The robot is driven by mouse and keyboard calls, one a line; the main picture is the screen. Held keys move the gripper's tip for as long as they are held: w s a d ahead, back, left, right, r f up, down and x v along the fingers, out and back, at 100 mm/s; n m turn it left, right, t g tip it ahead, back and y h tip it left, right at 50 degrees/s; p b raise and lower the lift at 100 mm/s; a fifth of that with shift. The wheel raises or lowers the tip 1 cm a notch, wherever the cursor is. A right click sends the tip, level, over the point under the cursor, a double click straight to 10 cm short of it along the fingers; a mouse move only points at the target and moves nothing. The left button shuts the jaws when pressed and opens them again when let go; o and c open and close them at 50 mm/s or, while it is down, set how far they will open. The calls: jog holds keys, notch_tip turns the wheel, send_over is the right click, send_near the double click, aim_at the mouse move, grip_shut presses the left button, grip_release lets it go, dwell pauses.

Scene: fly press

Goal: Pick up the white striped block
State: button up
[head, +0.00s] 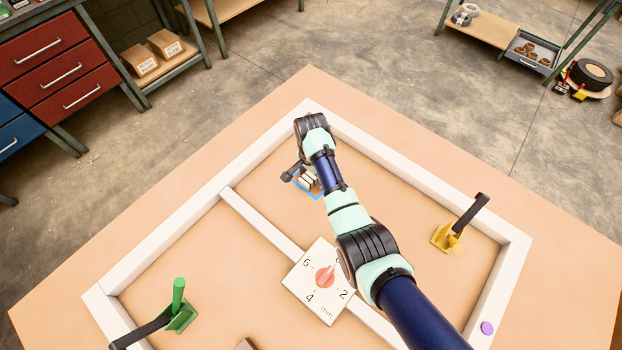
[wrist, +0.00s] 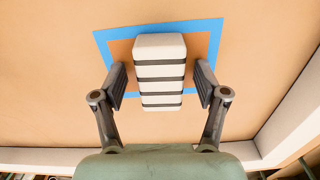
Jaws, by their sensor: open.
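The white striped block (wrist: 160,62) has dark bands across it and stands inside a blue outlined square (wrist: 104,42) on the table, in the wrist view. My gripper (wrist: 160,85) is open, with one finger on each side of the block. A small gap shows between each finger and the block. In the head view the block (head: 309,179) is partly hidden by my arm. The blue square (head: 318,196) shows around its lower side, and part of my gripper (head: 294,174) shows at its left.
A white raised frame (head: 165,232) borders the work area, with a divider across it. A dial plate (head: 318,299) with a red knob sits on the divider. A green lever (head: 179,305) is at lower left, a yellow lever (head: 449,238) at right. A purple disc (head: 487,328) lies on the frame.

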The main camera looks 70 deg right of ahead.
jog(key=shift+r, duration=0.1)
jog(key=c, duration=1.3)
notch_tip(320, 180, up, 20)
jog(key=p, duration=0.9)
